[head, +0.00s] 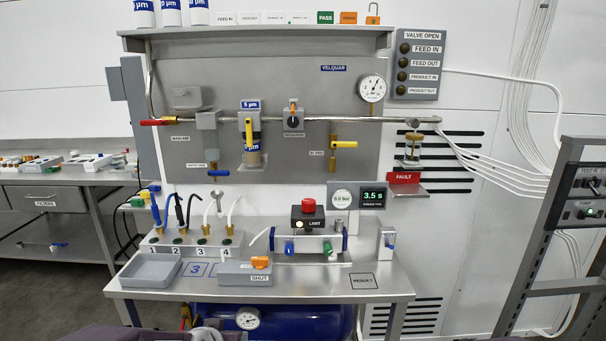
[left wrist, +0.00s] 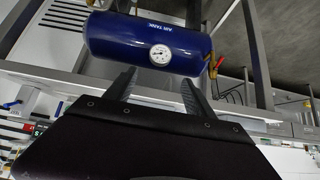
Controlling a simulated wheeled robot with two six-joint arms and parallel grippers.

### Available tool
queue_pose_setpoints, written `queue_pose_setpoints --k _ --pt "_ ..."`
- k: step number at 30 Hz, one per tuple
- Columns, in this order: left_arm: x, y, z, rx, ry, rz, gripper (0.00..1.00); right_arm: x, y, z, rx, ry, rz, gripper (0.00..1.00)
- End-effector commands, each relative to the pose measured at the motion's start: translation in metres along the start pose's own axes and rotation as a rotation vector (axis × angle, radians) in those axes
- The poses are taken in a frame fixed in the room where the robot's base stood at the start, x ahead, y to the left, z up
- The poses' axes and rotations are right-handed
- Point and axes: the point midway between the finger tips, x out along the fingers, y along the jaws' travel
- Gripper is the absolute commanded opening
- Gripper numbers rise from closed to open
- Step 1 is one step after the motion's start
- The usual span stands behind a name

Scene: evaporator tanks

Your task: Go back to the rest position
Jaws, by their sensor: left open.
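My left gripper (left wrist: 158,88) shows in the left wrist view with its two dark fingers spread apart and nothing between them. Beyond the fingertips is a blue air tank (left wrist: 140,38) with a round white gauge. The tank also shows in the head view (head: 290,316), under the workbench. I cannot make out the fingers of either gripper in the head view; only dark parts of my arms show at its bottom edge. My right gripper is not in view.
The grey workbench (head: 330,284) carries an empty grey tray (head: 150,271), a SHUT block with an orange piece (head: 261,262), numbered hoses and a lamp unit (head: 308,219). A pipe panel (head: 320,85) stands behind. A side bench (head: 52,180) is left, a rack (head: 580,200) right.

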Motion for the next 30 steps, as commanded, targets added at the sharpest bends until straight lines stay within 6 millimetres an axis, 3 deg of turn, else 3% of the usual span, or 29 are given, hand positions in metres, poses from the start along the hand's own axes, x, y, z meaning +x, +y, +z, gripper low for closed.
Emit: queue_pose_setpoints --k 3,10,12,21,25,30 --pt "-0.011 0.001 0.069 -0.003 -0.234 0.022 0.63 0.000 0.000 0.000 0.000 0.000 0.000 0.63" --pt "-0.056 0.001 0.174 -0.025 -0.654 0.014 0.63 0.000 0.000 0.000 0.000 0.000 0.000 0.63" --pt "-0.083 0.001 0.151 -0.048 -0.663 0.007 0.63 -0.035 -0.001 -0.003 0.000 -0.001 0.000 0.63" --pt "-0.149 0.001 0.086 -0.047 -0.660 0.009 0.63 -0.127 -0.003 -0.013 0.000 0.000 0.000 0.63" --pt "-0.163 0.001 0.072 -0.047 -0.660 0.009 0.63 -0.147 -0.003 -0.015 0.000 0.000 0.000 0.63" --pt "-0.162 0.001 0.073 -0.047 -0.659 0.009 0.63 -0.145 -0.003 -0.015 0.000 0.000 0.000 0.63"
